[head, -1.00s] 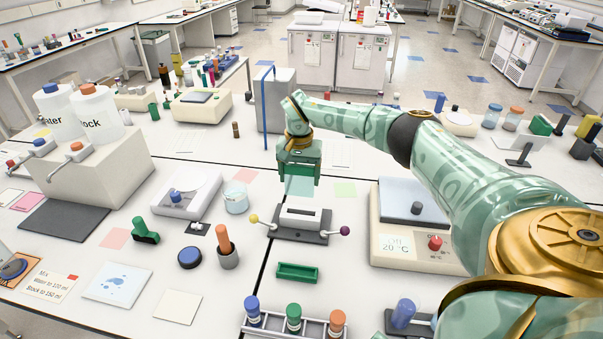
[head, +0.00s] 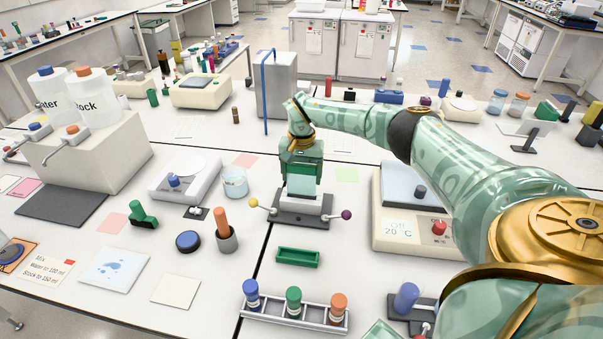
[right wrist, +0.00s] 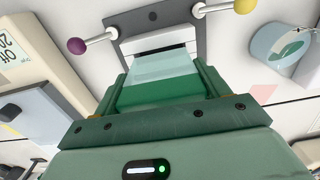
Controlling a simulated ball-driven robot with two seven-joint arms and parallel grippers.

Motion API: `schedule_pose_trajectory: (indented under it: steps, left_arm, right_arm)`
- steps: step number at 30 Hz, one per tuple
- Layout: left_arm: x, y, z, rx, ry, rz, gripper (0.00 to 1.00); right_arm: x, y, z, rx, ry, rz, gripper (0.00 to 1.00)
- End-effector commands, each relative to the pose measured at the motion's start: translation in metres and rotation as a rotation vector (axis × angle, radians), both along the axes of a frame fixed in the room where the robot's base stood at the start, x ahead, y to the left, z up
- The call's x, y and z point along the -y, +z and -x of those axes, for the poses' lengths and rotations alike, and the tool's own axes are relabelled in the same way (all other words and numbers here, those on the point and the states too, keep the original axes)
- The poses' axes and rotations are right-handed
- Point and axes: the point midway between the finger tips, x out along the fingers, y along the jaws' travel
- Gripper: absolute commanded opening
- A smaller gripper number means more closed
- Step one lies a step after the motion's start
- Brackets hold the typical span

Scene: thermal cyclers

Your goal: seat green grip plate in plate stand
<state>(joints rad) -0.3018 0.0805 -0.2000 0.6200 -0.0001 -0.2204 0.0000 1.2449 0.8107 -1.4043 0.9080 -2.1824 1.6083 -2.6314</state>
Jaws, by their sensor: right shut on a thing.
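My right gripper (head: 302,168) is shut on the green grip plate, a pale translucent sheet (head: 302,185) with a darker green grip. The plate hangs below the fingers, over the plate stand (head: 302,218). The stand has a grey base, a whitish slotted block, and a yellow and a purple knob on rods. In the right wrist view the green grip (right wrist: 160,93) lies between the fingers, and the sheet's far edge is at the stand's dark slot (right wrist: 165,53). I cannot tell whether that edge is inside the slot. My left gripper is not in view.
A green tray (head: 298,257) lies in front of the stand, and a tube rack (head: 270,316) is nearer. A heating block (head: 390,232) is to the right. A beaker (head: 235,183) and a balance (head: 185,180) are to the left.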

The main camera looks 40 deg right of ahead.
Motion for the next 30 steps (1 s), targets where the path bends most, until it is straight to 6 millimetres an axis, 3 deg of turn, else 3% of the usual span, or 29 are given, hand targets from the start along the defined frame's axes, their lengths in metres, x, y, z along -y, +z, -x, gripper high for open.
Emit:
schedule_pose_trajectory:
  steps: [30]
  left_arm:
    - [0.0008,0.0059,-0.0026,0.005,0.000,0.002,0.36]
  right_arm:
    - [-0.0002,0.0011,0.0003,0.000,0.000,0.000,0.44]
